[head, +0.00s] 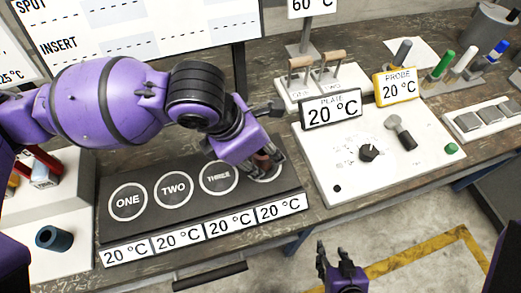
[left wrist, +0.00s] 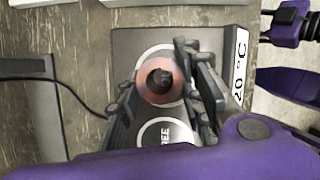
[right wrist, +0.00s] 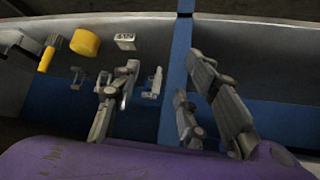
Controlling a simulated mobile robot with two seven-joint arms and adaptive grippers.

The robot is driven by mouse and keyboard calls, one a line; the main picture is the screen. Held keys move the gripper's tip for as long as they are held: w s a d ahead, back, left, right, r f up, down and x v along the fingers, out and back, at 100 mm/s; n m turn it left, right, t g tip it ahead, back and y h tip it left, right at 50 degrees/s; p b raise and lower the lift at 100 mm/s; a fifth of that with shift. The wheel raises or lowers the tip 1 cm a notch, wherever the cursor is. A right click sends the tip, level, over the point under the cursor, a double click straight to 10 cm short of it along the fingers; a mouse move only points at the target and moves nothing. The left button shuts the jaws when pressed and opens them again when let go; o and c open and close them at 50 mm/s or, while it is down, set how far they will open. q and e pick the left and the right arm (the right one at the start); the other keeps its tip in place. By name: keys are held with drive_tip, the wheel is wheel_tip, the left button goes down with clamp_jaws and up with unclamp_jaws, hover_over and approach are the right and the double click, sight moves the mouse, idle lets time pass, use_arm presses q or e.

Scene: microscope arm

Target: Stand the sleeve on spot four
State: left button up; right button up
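The copper sleeve (left wrist: 148,93) stands upright over spot four, the last printed ring on the dark plate (head: 130,229). In the left wrist view its round top and dark bore face the camera, and part of the white ring shows around it. My left gripper (left wrist: 158,82) has a finger on each side of the sleeve and appears shut on it. In the head view the fingers hide most of the sleeve (head: 263,157). Whether its base rests on the plate is hidden. My right gripper (head: 337,262) is open and empty, low over the floor in front of the bench.
Spots ONE (head: 128,202), TWO (head: 174,190) and THREE are bare. A dark teal cylinder (head: 47,238) stands on a white board at left. A white panel (head: 375,180) with a knob and PLATE and PROBE displays lies to the right. Handled blocks (head: 300,70) stand behind.

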use_arm(q)
drive_tip(key=shift+o, duration=1.4)
drive_tip(key=shift+s, duration=0.1)
drive_tip(key=shift+o, duration=0.4)
drive_tip(key=shift+s+d+r, duration=0.1)
drive_tip(key=shift+r, duration=0.2)
drive_tip(key=p+v, duration=0.1)
drive_tip(key=v, duration=1)
drive_tip(key=shift+r, duration=0.4)
use_arm(e)
drive_tip(key=shift+s+a+r, duration=0.15)
drive_tip(key=shift+s+r, duration=0.15)
drive_tip(key=shift+r, duration=0.2)
use_arm(q)
drive_tip(key=shift+s, duration=0.1)
